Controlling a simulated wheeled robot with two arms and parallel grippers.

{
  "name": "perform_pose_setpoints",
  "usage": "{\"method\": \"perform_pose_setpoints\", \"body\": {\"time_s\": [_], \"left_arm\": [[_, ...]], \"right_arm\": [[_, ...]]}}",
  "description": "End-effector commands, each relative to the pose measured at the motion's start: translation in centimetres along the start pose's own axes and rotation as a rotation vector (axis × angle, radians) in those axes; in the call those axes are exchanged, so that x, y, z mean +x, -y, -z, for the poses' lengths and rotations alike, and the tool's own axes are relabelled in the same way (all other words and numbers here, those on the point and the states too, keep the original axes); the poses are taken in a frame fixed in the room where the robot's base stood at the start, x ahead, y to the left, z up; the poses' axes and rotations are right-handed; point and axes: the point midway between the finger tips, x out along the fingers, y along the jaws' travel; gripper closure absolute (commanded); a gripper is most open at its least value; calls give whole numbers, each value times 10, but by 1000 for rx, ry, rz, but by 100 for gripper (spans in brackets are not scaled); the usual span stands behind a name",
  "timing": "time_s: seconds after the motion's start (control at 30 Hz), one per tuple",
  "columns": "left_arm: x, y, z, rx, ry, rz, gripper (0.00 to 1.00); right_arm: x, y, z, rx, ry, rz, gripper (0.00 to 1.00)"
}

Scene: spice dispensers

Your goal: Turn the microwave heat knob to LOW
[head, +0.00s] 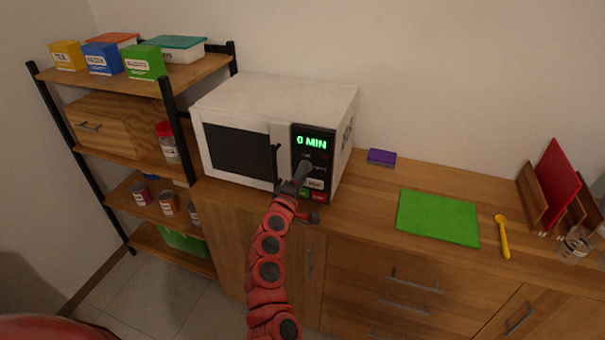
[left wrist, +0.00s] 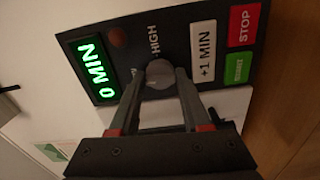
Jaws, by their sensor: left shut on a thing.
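The white microwave (head: 275,95) stands on the wooden counter, its door closed and its green display (head: 312,142) reading 0 MIN. The grey heat knob (left wrist: 160,72) sits on the dark control panel (left wrist: 125,38), beside the word HIGH in the left wrist view. My left gripper (left wrist: 158,82) is shut on the knob, with one finger on each side of it. In the head view my left gripper (head: 302,172) covers the knob and part of the panel. The knob's pointer and the LOW label cannot be made out. My right gripper is not in view.
Near the knob are a +1 MIN button (left wrist: 203,52), a red STOP button (left wrist: 243,25) and a green button (left wrist: 238,70). A purple sponge (head: 382,157), green cutting board (head: 438,217) and yellow spoon (head: 502,235) lie to the right. A shelf (head: 150,85) stands left.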

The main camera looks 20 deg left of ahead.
Motion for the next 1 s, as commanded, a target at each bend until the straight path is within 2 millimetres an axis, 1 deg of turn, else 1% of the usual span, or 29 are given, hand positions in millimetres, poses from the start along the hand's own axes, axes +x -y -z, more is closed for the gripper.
{"method": "perform_pose_setpoints", "body": {"time_s": [0.3, 0.77, 0.8, 0.93, 1.0], "left_arm": [[0, -1, 1, -90, -3, -1, 100], [0, -1, 1, -101, -2, -1, 100], [0, -1, 1, -101, -2, -1, 47], [0, 0, 1, -101, -2, -1, 24], [0, 0, 1, -101, -1, -1, 22]], "right_arm": [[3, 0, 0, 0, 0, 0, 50], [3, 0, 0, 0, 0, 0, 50], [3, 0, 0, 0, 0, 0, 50], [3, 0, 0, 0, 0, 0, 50], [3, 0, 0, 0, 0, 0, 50]]}}
